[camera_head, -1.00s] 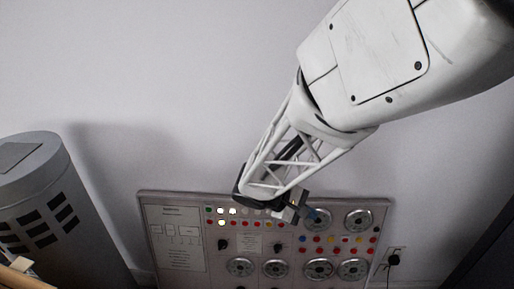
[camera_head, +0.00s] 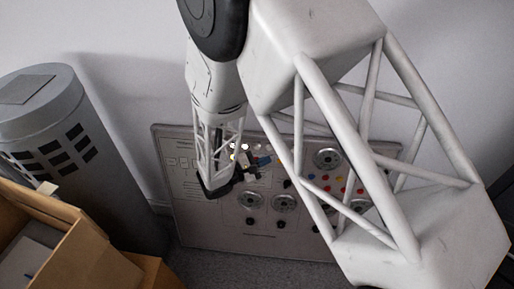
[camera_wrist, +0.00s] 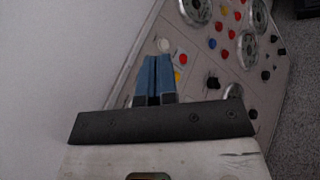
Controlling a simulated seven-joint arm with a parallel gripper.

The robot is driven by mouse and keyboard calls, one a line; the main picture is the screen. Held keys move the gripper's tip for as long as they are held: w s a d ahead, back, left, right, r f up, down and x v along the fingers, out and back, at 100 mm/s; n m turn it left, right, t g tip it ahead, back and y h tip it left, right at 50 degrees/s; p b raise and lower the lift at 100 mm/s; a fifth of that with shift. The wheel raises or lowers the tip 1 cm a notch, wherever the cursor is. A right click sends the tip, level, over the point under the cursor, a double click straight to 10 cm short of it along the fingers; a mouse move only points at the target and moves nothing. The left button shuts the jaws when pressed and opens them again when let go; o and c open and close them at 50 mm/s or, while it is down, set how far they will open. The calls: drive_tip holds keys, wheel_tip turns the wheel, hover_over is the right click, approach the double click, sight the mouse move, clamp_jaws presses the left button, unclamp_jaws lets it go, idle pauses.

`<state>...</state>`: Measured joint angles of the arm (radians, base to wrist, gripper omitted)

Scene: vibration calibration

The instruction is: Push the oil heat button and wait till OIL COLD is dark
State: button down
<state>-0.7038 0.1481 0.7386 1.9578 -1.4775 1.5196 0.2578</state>
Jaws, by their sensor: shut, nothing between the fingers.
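The control panel (camera_head: 215,230) stands by the wall, with dials, coloured buttons and small lamps. My gripper (camera_head: 262,160) is in front of its upper part, blue fingers shut and empty. In the wrist view the shut fingers (camera_wrist: 157,65) point towards the panel's upper edge, near a white round lamp or button (camera_wrist: 163,45) and a red button (camera_wrist: 183,59). I cannot tell whether they touch the panel. In the head view a few white lamps (camera_head: 245,147) glow beside my gripper. Labels are too small to read, so I cannot tell which are oil heat and OIL COLD.
A grey cylinder (camera_head: 100,195) with dark slots stands left of the panel. An open cardboard box (camera_head: 85,250) is at the lower left. My own arm hides part of the panel. Grey carpet (camera_head: 260,265) lies in front of it.

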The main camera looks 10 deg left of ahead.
drive_tip(key=a+f+n+t, duration=0.1)
drive_tip(key=a+f, duration=0.1)
drive_tip(key=a+f+n+t+y, duration=0.1)
drive_tip(key=a+f, duration=0.1)
drive_tip(key=shift+s+a+f+n+t, duration=0.1)
drive_tip(key=shift+n+t, duration=0.2)
drive_tip(key=shift+w, duration=0.2)
drive_tip(key=w+f, duration=0.1)
drive_tip(key=w, duration=0.7)
drive_tip(key=shift+f, duration=0.35)
drive_tip(key=shift+w+f, duration=0.2)
drive_tip(key=shift+w, duration=0.7)
idle(3.0)
drive_tip(key=shift+s+r, duration=0.1)
drive_tip(key=shift+s, duration=0.15)
drive_tip(key=shift+s+r, duration=0.1)
drive_tip(key=shift+s, duration=0.45)
idle(0.4)
drive_tip(key=shift+s+r, duration=0.25)
drive_tip(key=shift+s, duration=1)
drive_tip(key=shift+s+r, duration=0.25)
drive_tip(key=shift+s, duration=0.95)
